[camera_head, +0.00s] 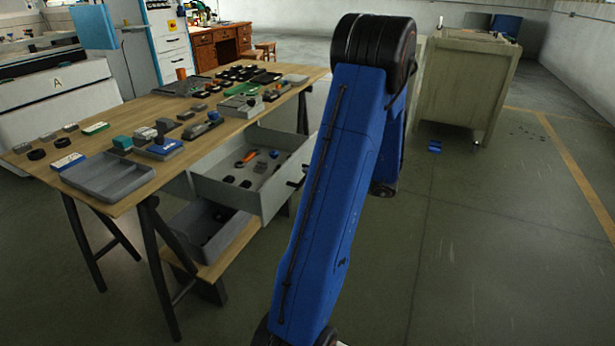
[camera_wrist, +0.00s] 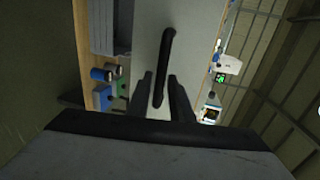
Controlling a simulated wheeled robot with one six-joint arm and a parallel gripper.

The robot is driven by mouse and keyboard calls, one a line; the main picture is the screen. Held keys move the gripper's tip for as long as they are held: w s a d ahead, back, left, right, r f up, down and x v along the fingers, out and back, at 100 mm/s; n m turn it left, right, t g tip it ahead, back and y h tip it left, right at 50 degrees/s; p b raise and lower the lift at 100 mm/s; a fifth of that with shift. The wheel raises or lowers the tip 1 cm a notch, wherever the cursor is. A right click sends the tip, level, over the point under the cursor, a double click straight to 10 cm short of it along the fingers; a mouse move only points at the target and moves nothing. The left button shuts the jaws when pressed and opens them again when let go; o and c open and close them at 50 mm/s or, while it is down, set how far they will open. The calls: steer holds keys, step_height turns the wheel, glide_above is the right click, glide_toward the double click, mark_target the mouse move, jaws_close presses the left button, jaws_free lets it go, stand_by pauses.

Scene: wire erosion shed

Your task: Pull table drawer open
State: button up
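The table (camera_head: 130,178) has a wooden top and dark trestle legs. Its grey upper drawer (camera_head: 232,198) stands well out from under the top, with an orange-handled tool and several small dark parts inside. In the wrist view the pale drawer front (camera_wrist: 145,40) carries a long black bar handle (camera_wrist: 167,48). My gripper (camera_wrist: 161,88) has its two dark fingers apart, one on each side of the handle's lower end, with visible gaps. In the head view my blue arm hides most of the gripper and the handle.
A lower grey bin (camera_head: 212,235) sits on the wooden shelf below the drawer. Several parts and a grey tray (camera_head: 108,178) cover the tabletop. A large pale crate (camera_head: 465,85) stands at the back right. The floor to the right is mostly clear.

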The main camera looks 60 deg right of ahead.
steer(key=v, duration=1.5)
steer(key=shift+s+a, duration=0.1)
